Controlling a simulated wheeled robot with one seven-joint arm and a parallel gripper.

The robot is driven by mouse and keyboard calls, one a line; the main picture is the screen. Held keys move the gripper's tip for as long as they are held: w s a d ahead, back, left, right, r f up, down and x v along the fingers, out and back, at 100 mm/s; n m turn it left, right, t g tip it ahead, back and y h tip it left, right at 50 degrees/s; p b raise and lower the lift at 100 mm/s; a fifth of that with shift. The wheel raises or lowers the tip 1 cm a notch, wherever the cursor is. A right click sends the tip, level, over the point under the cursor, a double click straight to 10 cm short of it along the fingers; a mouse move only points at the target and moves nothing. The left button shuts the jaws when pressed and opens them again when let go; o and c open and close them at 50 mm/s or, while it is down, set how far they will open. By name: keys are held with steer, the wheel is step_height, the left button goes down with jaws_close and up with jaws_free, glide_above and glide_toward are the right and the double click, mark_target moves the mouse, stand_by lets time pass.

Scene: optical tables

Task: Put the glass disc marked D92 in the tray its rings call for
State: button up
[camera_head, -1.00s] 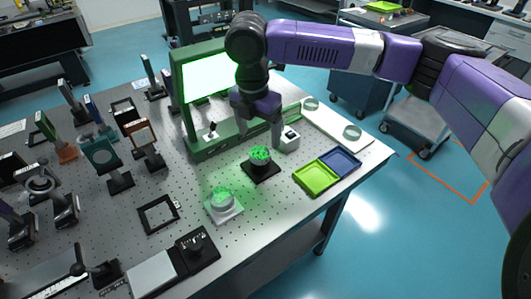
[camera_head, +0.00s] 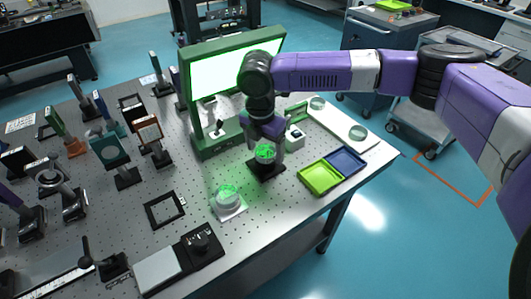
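My gripper (camera_head: 267,149) points down over a round holder on a black base (camera_head: 266,170), its fingers beside the green-lit top (camera_head: 265,153). I cannot tell whether they touch it or are closed. A second green-lit round piece (camera_head: 228,192) sits on a white base to the left front. Two clear glass discs, one far (camera_head: 317,102) and one near (camera_head: 357,132), lie on a white strip at the right. No D92 mark is readable. A tray pair, lime green (camera_head: 320,178) and blue (camera_head: 347,160), stands at the table's right front.
A green-framed bright light panel (camera_head: 235,70) stands behind my gripper. A small white box (camera_head: 294,137) is close to its right. Several optics mounts (camera_head: 110,150) crowd the left of the perforated table. A black square frame (camera_head: 165,209) and a black-and-silver device (camera_head: 180,262) lie in front.

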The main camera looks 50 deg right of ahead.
mark_target(265, 151)
jaws_close()
steer(key=shift+r, duration=0.2)
step_height(265, 151, up, 20)
steer(key=shift+f+b, duration=0.15)
steer(key=shift+b, duration=0.2)
